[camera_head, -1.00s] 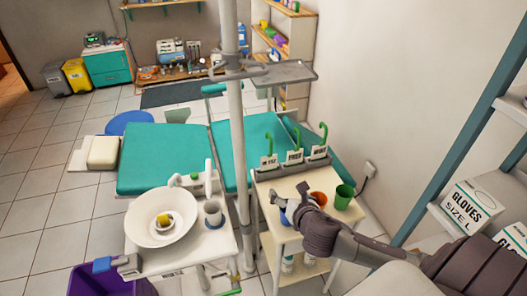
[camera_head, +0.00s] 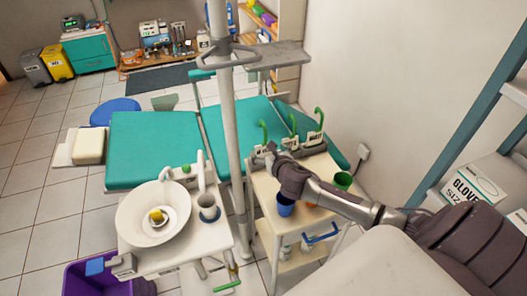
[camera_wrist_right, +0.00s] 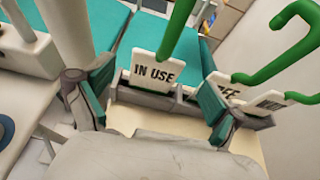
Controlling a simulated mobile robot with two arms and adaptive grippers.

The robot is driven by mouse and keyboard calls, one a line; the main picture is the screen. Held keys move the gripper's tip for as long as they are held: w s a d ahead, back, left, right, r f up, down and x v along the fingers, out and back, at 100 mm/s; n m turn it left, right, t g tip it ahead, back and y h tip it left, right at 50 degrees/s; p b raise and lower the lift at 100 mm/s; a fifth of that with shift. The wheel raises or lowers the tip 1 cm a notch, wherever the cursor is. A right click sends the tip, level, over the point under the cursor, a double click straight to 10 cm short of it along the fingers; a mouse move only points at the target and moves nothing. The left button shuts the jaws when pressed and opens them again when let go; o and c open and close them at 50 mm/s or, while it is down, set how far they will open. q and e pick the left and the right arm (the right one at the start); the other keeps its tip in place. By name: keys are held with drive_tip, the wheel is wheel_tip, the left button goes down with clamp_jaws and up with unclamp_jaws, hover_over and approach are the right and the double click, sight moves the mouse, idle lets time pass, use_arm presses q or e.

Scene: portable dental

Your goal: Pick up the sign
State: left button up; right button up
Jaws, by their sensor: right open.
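Several small white signs with green hooked handles stand in a grey holder at the back of the small cart. The "IN USE" sign (camera_wrist_right: 153,73) is upright in the middle of the right wrist view. A "FREE" sign (camera_wrist_right: 226,88) and a third sign (camera_wrist_right: 268,101) stand to its right. My right gripper (camera_wrist_right: 150,108) is open, its fingers spread left and right of the "IN USE" sign, with nothing held. In the head view my right gripper (camera_head: 267,152) is at the left end of the holder and partly hides that sign. My left gripper is not in view.
The cart (camera_head: 264,190) also bears a blue cup (camera_head: 285,206) and a green cup (camera_head: 342,181). A white pole (camera_head: 228,130) stands close left of the cart. A grey tray (camera_head: 270,54) hangs above and behind the holder. The teal chair (camera_head: 155,150) lies behind.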

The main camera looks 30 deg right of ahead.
sight(264, 148)
drive_tip(key=x, duration=0.4)
drive_tip(key=shift+a+f, duration=0.1)
drive_tip(key=shift+a, duration=0.1)
drive_tip(key=shift+w, duration=0.15)
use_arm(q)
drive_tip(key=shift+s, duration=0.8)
use_arm(e)
drive_tip(key=shift+c, duration=0.2)
drive_tip(key=c, duration=1.2)
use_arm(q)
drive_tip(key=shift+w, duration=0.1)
use_arm(e)
drive_tip(key=shift+d, duration=0.1)
drive_tip(key=shift+r, duration=0.7)
wheel_tip(264, 148, up, 3)
drive_tip(key=shift+f, duration=0.15)
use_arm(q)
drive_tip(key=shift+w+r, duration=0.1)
use_arm(e)
drive_tip(key=s+d+r, duration=0.5)
drive_tip(key=s+r, duration=0.2)
drive_tip(key=s, duration=0.3)
drive_tip(key=shift+s+d, duration=0.2)
